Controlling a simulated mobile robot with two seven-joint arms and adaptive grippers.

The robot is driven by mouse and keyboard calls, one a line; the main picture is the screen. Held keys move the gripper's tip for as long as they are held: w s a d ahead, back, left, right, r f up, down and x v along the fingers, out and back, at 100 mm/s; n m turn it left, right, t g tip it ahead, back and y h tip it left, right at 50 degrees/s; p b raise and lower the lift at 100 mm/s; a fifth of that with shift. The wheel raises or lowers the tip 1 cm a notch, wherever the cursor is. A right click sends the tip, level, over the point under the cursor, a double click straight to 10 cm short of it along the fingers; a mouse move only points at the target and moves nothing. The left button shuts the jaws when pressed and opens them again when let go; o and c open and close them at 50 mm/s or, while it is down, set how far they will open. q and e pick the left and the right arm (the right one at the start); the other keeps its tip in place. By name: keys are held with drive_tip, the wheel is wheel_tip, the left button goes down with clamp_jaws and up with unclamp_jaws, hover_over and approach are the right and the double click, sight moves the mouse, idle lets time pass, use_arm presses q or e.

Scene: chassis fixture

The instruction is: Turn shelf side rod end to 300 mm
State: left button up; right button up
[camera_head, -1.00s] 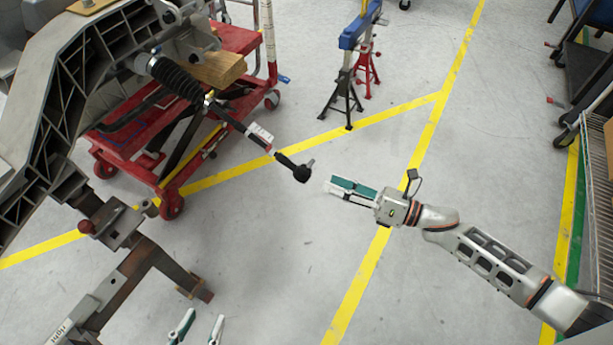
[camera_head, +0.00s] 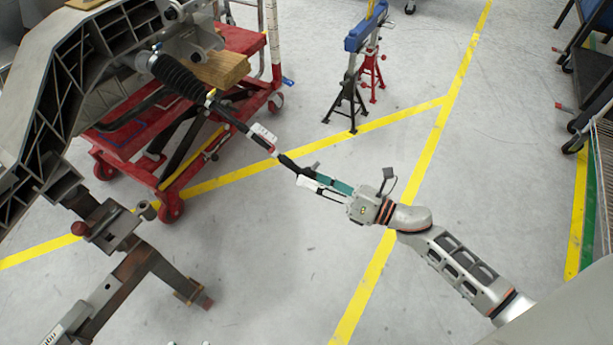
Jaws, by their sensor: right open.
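A steering rod (camera_head: 233,121) with a black ribbed boot (camera_head: 178,77) slants down to the right from the chassis fixture (camera_head: 62,88). Its black rod end (camera_head: 309,173) is at the lower right tip, with a white label on the shaft just above. My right gripper (camera_head: 314,184) reaches in from the right and its open fingers are at the rod end, overlapping it in the picture. I cannot tell whether they touch it. Only small fingertips of my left gripper (camera_head: 188,343) show at the bottom edge, and its opening cannot be judged.
A red lift cart (camera_head: 125,174) with a wooden block (camera_head: 222,69) stands under the chassis. A rusty metal stand (camera_head: 150,262) is at the lower left. Jack stands (camera_head: 346,100) with a blue beam are behind. The floor around my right arm is clear.

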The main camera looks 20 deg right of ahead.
drive_tip(key=shift+x, duration=1)
drive_tip(key=shift+c, duration=0.5)
